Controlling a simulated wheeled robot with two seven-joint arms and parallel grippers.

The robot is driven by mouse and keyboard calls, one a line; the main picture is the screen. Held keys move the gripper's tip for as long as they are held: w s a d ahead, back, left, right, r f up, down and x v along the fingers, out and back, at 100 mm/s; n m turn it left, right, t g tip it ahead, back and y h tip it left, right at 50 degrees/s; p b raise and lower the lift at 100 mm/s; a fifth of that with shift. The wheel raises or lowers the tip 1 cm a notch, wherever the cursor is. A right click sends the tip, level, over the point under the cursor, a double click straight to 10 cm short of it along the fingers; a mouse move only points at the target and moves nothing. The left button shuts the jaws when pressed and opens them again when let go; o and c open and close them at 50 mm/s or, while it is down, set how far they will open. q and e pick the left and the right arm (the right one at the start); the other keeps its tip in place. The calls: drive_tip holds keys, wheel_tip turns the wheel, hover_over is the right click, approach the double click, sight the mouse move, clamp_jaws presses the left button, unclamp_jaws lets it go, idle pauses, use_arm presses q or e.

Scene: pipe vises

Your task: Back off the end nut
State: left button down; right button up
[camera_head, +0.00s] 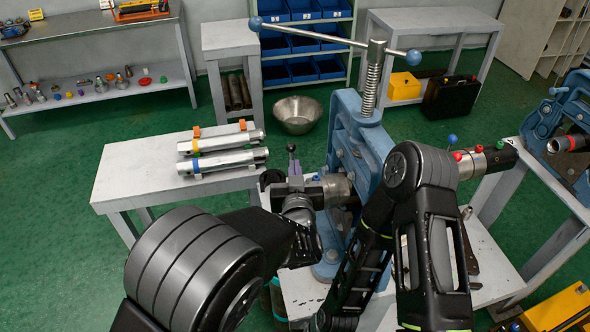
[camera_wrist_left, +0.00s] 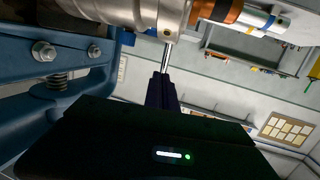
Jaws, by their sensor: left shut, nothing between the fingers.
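The blue pipe vise (camera_head: 352,140) stands in the middle of the head view, with a screw and a cross bar on top. A silver fitting (camera_head: 336,187) projects from its left side; I cannot tell whether this is the end nut. My left gripper (camera_head: 295,178), with purple fingers, is beside it, near a short dark-knobbed lever (camera_head: 291,148). In the left wrist view, its shut fingers (camera_wrist_left: 163,80) are empty, just below a metal rod (camera_wrist_left: 167,56) hanging from a silver collar (camera_wrist_left: 150,12). Contact is unclear. My right gripper is not visible; my right arm covers part of the vise.
Another silver collar (camera_head: 487,161) with red and blue knobs is right of the vise. Two pipe pieces (camera_head: 225,161) lie on a grey table (camera_head: 125,183) at left. A metal bowl (camera_head: 297,115) is on the floor behind. Another blue vise (camera_head: 550,120) is at far right.

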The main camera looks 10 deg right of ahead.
use_arm(q)
drive_tip(key=shift+s, duration=0.25)
drive_tip(key=b+v, duration=0.1)
drive_tip(key=v, duration=0.6)
drive_tip(key=shift+b, duration=0.4)
drive_tip(key=shift+s+r, duration=0.1)
drive_tip(key=s+a+f+g+y, duration=0.1)
drive_tip(key=a+f+g, duration=0.2)
drive_tip(key=a+f, duration=0.6)
drive_tip(key=s+a+f+g+y, duration=0.1)
drive_tip(key=a+f+g, duration=0.3)
drive_tip(key=f, duration=0.9)
drive_tip(key=s+a+f+n+g+h, duration=0.1)
drive_tip(key=s+a+f+n+g, duration=0.1)
drive_tip(key=s+a+f+g, duration=0.2)
drive_tip(key=s+a+f+n+g+h, duration=0.1)
drive_tip(key=s+a+f+g, duration=0.3)
drive_tip(key=s+f, duration=0.6)
drive_tip(key=s, duration=0.8)
drive_tip(key=shift+a+f+n+h, duration=0.15)
drive_tip(key=shift+a+n+h, duration=0.15)
drive_tip(key=shift+n+h, duration=0.1)
